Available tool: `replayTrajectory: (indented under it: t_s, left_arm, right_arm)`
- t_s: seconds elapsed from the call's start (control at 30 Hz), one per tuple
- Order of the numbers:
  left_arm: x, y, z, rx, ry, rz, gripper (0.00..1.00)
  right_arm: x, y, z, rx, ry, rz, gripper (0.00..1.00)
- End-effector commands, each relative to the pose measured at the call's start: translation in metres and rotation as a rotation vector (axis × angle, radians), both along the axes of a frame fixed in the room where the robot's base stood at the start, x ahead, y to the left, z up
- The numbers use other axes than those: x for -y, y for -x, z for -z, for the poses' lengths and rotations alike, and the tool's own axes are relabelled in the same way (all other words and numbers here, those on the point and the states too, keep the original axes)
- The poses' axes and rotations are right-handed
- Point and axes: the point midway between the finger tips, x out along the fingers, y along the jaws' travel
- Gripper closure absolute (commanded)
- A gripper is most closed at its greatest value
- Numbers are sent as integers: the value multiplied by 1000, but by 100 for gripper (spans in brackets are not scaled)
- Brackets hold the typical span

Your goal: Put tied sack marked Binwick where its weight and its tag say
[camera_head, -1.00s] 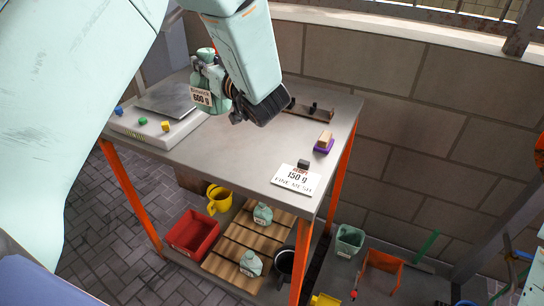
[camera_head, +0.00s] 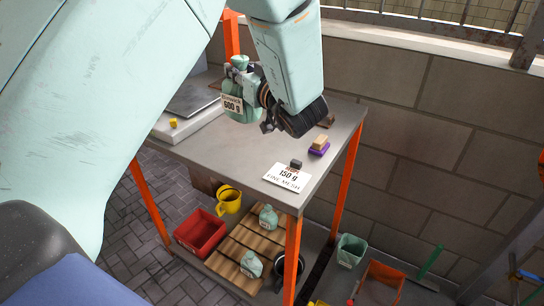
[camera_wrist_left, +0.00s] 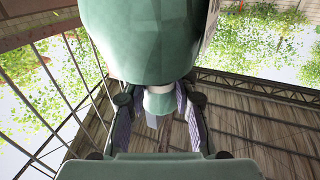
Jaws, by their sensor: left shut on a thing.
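My left gripper (camera_head: 264,98) is shut on a pale green tied sack (camera_head: 240,88) and holds it above the grey table (camera_head: 235,151). The sack's tag (camera_head: 232,104) reads 600 g, with a name above it too small to read surely. In the left wrist view the sack (camera_wrist_left: 145,40) fills the upper middle, its narrow neck between the fingers. A scale with a metal plate (camera_head: 194,96) is at the table's left, its plate empty as far as it shows. A card (camera_head: 287,177) reading 150 g, fine mesh, lies at the front right corner. My right gripper is out of view.
Below, a slatted wooden pallet (camera_head: 245,243) bears two green sacks, beside a red crate (camera_head: 201,232), a yellow jug (camera_head: 229,200) and a dark bucket. A green bin (camera_head: 350,250) and an orange container (camera_head: 384,279) stand right. Small blocks and a brush lie on the table.

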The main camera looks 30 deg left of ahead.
Motion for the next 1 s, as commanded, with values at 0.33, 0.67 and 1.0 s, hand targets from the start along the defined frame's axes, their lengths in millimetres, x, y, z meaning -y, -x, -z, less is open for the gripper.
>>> replayTrajectory:
  t_s: [0.33, 0.67, 1.0]
  left_arm:
    - [-5, 1, 47, -1, -1, -7, 100]
    - [-4, 1, 71, 1, -2, -5, 100]
    - [-2, 0, 102, 3, -1, -4, 100]
  right_arm:
    - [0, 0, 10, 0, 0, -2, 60]
    - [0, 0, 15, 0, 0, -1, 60]
    - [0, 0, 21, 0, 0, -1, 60]
